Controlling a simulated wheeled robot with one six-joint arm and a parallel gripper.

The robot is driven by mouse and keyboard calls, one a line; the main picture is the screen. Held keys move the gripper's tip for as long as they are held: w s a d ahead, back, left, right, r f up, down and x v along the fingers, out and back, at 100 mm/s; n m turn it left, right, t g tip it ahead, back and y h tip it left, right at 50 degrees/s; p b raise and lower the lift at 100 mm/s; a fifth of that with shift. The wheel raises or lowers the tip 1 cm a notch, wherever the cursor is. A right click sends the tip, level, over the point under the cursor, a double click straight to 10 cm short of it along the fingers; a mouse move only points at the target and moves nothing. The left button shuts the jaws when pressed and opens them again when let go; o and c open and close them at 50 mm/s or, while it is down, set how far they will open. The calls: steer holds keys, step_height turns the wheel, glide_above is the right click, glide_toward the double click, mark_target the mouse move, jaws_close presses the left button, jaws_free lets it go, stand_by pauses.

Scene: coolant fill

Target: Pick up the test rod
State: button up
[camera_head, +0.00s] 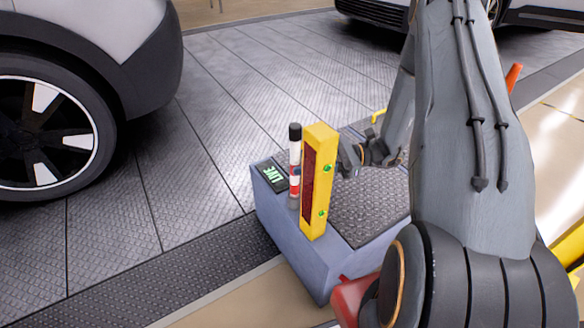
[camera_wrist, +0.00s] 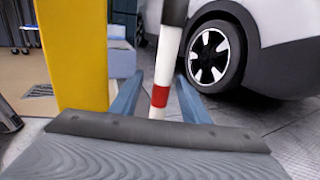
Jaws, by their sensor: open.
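The test rod (camera_head: 295,165) stands upright on the grey-blue box, with a black top and white and red bands. In the head view it is just left of a yellow post. In the wrist view the rod (camera_wrist: 163,65) rises between the two blue fingers of my gripper (camera_wrist: 159,80). The fingers are apart, one on each side of the rod, and I see no clear contact. In the head view my gripper (camera_head: 350,160) is right of the yellow post, which hides its fingertips.
The yellow post (camera_head: 320,165) with a dark red panel and green lights stands close beside the rod. A small display reading LIVE (camera_head: 272,176) lies left of the rod on the box (camera_head: 290,248). A car (camera_head: 90,50) stands at left; tiled floor between is clear.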

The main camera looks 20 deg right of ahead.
steer(key=w+a+b, duration=0.1)
steer(key=a, duration=0.5)
steer(key=shift+w+b, duration=0.15)
steer(key=shift+b, duration=0.15)
steer(key=shift+f, duration=0.1)
jaws_close()
